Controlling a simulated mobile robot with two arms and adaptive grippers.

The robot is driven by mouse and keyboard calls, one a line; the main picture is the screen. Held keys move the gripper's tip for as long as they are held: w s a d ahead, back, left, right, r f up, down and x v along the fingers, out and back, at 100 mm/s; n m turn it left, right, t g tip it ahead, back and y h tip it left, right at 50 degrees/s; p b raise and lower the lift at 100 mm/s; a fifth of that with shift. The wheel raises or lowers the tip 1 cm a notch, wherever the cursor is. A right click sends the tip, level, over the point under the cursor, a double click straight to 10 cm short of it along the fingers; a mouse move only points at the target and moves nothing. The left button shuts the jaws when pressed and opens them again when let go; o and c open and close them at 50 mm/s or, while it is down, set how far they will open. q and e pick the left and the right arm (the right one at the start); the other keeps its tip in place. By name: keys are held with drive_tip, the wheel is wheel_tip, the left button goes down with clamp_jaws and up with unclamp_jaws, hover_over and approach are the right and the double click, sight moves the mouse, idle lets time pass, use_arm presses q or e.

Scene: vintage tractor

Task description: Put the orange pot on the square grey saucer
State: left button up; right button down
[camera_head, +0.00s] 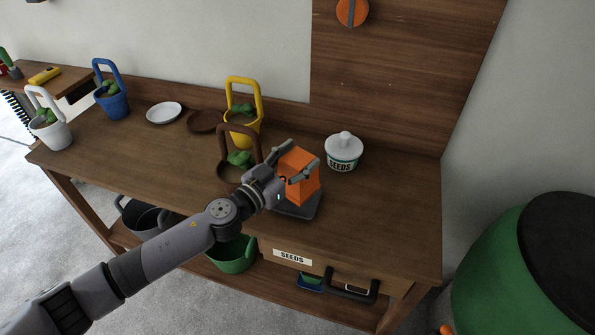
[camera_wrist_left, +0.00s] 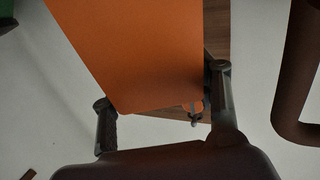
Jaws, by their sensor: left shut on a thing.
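The orange pot (camera_head: 305,188) is a tapered, angular pot in the head view, right of the middle of the workbench. My left gripper (camera_head: 299,160) is shut on it, one finger on each side. The orange pot (camera_wrist_left: 140,45) fills much of the left wrist view, between the fingers of my left gripper (camera_wrist_left: 163,88). The square grey saucer (camera_head: 299,211) lies on the bench directly below the pot and is partly hidden by it. I cannot tell whether the pot's base touches the saucer. My right gripper is not in view.
A brown pot (camera_head: 226,172) with a tall handle stands close left of my gripper, with a yellow pot (camera_head: 247,128) behind it. A white seeds jar (camera_head: 343,155) stands right of the orange pot. The bench (camera_head: 390,215) is clear at the right.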

use_arm(q)
wheel_tip(320, 180, down, 3)
drive_tip(key=shift+f+b, duration=0.1)
drive_tip(key=shift+b, duration=0.45)
drive_tip(key=shift+f, duration=0.15)
drive_tip(key=o, duration=1.6)
